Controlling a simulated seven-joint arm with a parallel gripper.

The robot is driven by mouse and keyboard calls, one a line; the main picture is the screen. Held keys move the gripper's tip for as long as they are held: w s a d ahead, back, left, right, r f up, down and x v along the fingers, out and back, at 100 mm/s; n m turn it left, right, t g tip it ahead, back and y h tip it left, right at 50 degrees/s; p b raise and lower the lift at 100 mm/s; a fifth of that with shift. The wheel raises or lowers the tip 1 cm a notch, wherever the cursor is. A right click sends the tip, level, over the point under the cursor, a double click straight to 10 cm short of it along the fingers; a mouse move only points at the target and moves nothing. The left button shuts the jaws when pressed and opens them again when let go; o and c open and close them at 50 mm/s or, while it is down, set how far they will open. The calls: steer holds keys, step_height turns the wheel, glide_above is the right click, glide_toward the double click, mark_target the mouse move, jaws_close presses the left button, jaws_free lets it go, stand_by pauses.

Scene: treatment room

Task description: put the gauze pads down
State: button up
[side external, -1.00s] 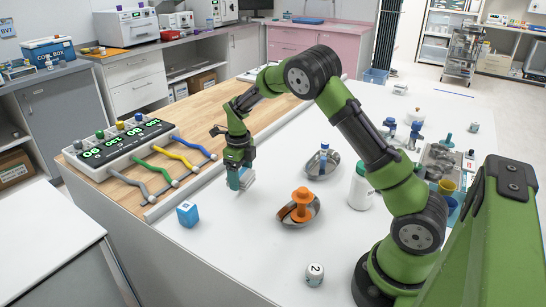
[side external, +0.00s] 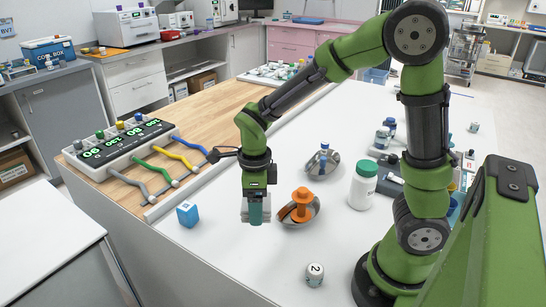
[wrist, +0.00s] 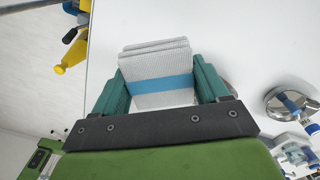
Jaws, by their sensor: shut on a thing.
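The gauze pads (wrist: 157,62) are a stack of white woven squares with a blue band around them. In the wrist view they sit between the two teal fingers of my gripper (wrist: 160,84), which is shut on them. In the side view my gripper (side external: 257,211) points down over the white tabletop (side external: 222,252), left of the orange item's metal dish. The gauze (side external: 244,211) shows there only as a pale edge beside a finger. I cannot tell whether the gauze touches the table.
A blue block (side external: 187,214) stands to the left. The orange item (side external: 301,203) lies in a metal dish (side external: 316,214) close to the right. A green-capped white bottle (side external: 362,190) and a small jar marked 2 (side external: 314,274) stand farther right.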

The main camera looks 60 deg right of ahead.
steer(key=s+f, duration=0.1)
steer(key=s, duration=0.2)
steer(key=s+f+n, duration=0.1)
steer(key=s, duration=0.1)
steer(key=s+f+n, duration=0.1)
steer(key=s, duration=0.2)
steer(key=shift+s+a+f, duration=0.3)
steer(key=shift+a+f, duration=0.1)
steer(key=shift+s+d+f, duration=0.1)
steer(key=shift+f, duration=0.15)
glide_above(229, 237)
steer(key=shift+f, duration=2.55)
steer(key=shift+f, duration=0.2)
steer(key=o, duration=1)
